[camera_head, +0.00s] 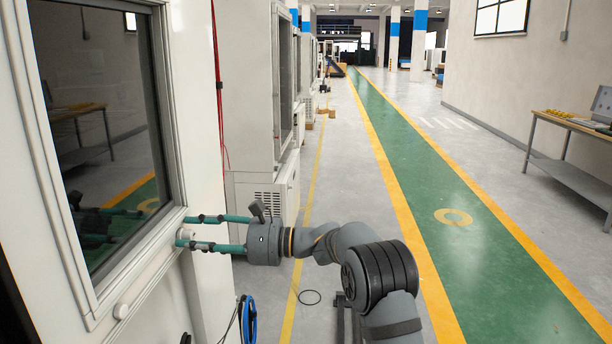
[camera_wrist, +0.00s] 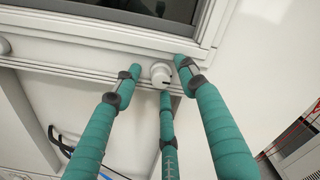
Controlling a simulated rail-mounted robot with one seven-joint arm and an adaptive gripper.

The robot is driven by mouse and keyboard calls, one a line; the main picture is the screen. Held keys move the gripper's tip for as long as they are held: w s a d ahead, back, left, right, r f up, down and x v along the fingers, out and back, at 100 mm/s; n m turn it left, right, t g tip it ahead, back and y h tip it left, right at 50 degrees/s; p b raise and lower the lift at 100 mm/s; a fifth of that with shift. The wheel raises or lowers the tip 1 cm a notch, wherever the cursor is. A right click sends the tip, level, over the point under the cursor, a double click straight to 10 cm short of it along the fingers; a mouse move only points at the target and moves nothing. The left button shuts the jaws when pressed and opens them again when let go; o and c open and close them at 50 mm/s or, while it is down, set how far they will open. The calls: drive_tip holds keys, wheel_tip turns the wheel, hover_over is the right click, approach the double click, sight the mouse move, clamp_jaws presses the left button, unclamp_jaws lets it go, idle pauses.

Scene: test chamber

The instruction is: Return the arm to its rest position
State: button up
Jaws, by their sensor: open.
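My arm reaches left from the lower middle of the head view, bent at its joints. My gripper (camera_head: 190,232) has teal fingers with dark bands and is spread open, its tips close to the frame of the white test chamber (camera_head: 205,150). In the wrist view my gripper (camera_wrist: 160,85) shows three fingers around a round white knob (camera_wrist: 161,73) on the chamber's frame. The fingers stand apart and hold nothing; whether a fingertip touches the frame or knob I cannot tell. The chamber's dark window (camera_head: 105,130) is above and behind the fingertips.
A second white knob (camera_head: 121,311) sits lower on the chamber's frame. A blue cable coil (camera_head: 248,318) hangs below my gripper. A table (camera_head: 575,125) stands at the far right. The green floor lane (camera_head: 420,165) is clear.

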drive_tip(key=n, duration=0.2)
drive_tip(key=shift+d+n, duration=0.1)
drive_tip(key=shift+n, duration=0.3)
drive_tip(key=n, duration=0.3)
drive_tip(key=shift+r+n+p, duration=0.1)
drive_tip(key=shift+n+p, duration=0.2)
drive_tip(key=shift+d+n, duration=0.15)
drive_tip(key=shift+n, duration=0.25)
drive_tip(key=shift+d+b, duration=0.6)
drive_tip(key=shift+d, duration=0.4)
drive_tip(key=shift+s+d, duration=0.15)
drive_tip(key=shift+d, duration=0.25)
drive_tip(key=shift+d, duration=0.15)
